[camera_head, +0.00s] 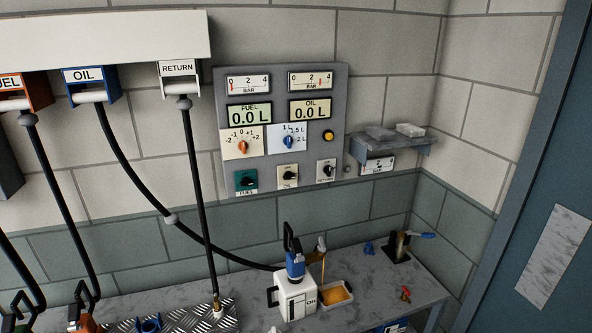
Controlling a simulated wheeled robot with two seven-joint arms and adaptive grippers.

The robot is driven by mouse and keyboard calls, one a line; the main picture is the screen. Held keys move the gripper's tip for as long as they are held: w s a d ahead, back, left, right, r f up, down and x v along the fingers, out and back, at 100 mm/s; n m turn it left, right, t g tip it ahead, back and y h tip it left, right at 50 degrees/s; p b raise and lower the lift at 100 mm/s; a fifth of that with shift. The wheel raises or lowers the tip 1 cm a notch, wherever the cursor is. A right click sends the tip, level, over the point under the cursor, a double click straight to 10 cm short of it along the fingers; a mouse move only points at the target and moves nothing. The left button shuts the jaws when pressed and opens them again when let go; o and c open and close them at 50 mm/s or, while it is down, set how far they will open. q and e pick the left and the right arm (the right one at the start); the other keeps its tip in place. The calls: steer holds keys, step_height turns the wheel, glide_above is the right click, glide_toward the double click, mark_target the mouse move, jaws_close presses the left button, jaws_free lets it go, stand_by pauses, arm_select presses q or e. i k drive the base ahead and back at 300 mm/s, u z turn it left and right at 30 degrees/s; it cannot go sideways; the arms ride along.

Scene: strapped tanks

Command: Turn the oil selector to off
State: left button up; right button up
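The oil selector (288,174) is a small black knob on a cream plate marked OIL, low on the grey wall panel (206,149). It sits between the green-plated fuel selector (246,181) on its left and a third pale-plated selector (326,171) on its right. The knob's lever looks roughly sideways, but the position marks are too small to read. Above it the oil display (310,110) reads 0.0 L. Neither of my grippers shows in the head view, and nothing covers the oil selector.
A blue dial (289,142), an orange dial (243,146) and a yellow button (328,136) are close above. Black hoses hang left of the panel. The bench below holds a white oil can (296,298) with a blue nozzle (295,265). A shelf (390,145) juts out at right.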

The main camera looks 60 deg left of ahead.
mark_target(287, 175)
steer(key=u, duration=0.6)
steer(key=i, duration=1.05)
steer(key=u, duration=1.5)
steer(key=i, duration=0.65)
steer(key=u, duration=0.5)
